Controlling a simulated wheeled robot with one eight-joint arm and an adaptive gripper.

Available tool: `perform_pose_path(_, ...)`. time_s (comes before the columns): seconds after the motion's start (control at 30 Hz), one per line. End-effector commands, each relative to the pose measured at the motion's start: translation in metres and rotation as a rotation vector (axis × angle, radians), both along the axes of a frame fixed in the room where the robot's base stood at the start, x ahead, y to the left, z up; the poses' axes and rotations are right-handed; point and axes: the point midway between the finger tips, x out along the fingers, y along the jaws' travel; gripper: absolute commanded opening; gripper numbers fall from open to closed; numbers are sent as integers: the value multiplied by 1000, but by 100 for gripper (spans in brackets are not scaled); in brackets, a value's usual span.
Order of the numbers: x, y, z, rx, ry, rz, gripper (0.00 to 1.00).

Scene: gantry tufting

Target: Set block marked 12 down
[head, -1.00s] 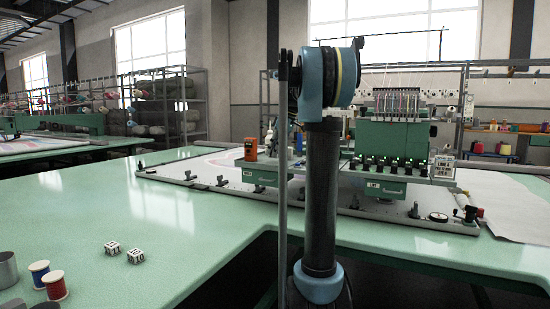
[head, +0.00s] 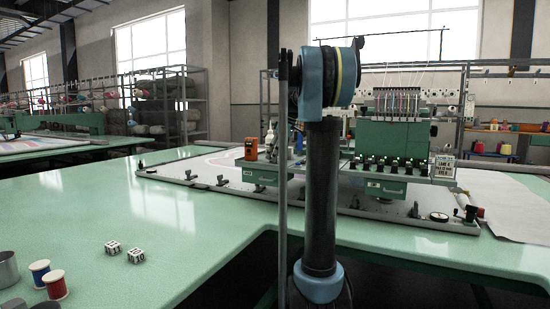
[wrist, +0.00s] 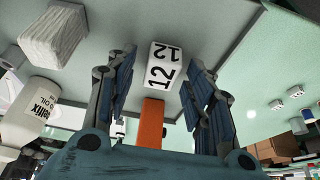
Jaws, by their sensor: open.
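The block marked 12 (wrist: 163,67) is white with black numerals on two visible faces. It lies between the fingertips of my gripper (wrist: 160,72) in the wrist view. The fingers are open, one on each side of the block, with narrow gaps showing. The surface under the block is pale green, but whether the block rests fully on it I cannot tell. The gripper and this block do not show in the head view.
An orange object (wrist: 151,123) shows close by between the fingers. Two other numbered blocks (head: 112,247) (head: 136,255) and thread spools (head: 54,284) lie on the green table (head: 190,225).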

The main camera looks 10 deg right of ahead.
Motion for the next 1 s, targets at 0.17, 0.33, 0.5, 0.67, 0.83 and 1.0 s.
perform_pose_path(0.17,-5,-7,18,0,1,-2,48)
perform_pose_path(0.33,-12,-18,49,0,0,-3,48)
perform_pose_path(0.5,-19,-28,78,0,0,-3,48)
perform_pose_path(0.67,-24,-35,98,0,-1,-4,48)
perform_pose_path(0.83,-26,-38,108,0,0,-2,48)
perform_pose_path(1.0,-27,-39,110,0,0,-2,48)
